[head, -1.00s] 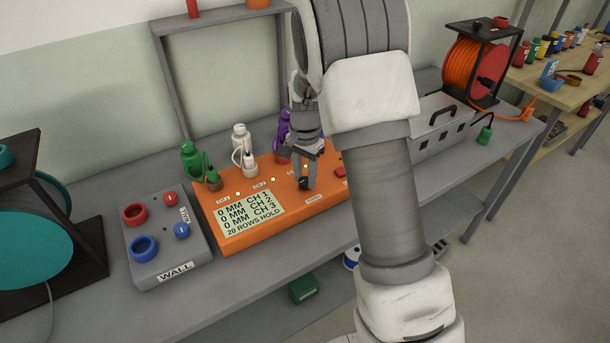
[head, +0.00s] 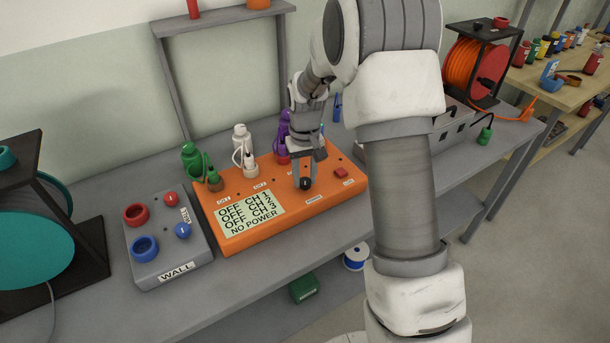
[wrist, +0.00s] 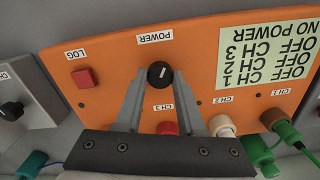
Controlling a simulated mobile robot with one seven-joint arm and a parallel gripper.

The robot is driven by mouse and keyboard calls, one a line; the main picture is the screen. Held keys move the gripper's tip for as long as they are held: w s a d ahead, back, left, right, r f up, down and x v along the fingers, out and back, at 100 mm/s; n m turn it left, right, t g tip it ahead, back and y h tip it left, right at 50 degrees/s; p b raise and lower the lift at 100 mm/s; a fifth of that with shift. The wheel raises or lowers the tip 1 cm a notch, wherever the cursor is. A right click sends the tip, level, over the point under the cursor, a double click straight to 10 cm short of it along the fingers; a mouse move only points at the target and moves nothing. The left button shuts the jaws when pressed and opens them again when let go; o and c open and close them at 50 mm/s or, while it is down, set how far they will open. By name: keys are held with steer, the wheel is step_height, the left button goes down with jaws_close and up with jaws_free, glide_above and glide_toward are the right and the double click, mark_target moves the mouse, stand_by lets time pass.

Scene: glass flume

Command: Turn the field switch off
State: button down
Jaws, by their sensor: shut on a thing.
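My gripper (head: 304,172) reaches down to the orange box (head: 250,235) and is shut on its black round knob (wrist: 160,75). In the wrist view the two fingers flank this knob, beside a label reading POWER (wrist: 155,37). The knob's white mark points along the picture's vertical or close to it. The box's display (head: 248,212) reads OFF for CH 1, CH 2 and CH 3, and NO POWER. I can read no label saying field in either view. A second black knob (wrist: 12,110) sits on a grey surface at the wrist view's left edge; its label is cut off.
Left of the orange box is a grey WALL box (head: 165,250) with red and blue knobs. An orange cable reel (head: 470,72) stands at the right. My arm covers part of the bench.

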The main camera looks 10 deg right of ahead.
mark_target(305, 180)
steer(key=n, duration=0.5)
steer(key=shift+r+n+p, duration=0.1)
steer(key=shift+n+p, duration=0.2)
steer(key=shift+p, duration=0.05)
stand_by(0.3)
steer(key=c, duration=0.5)
jaws_free()
step_height(305, 180, up, 17)
steer(key=p, duration=0.1)
steer(key=shift+r+p, duration=0.2)
steer(key=shift+p, duration=0.2)
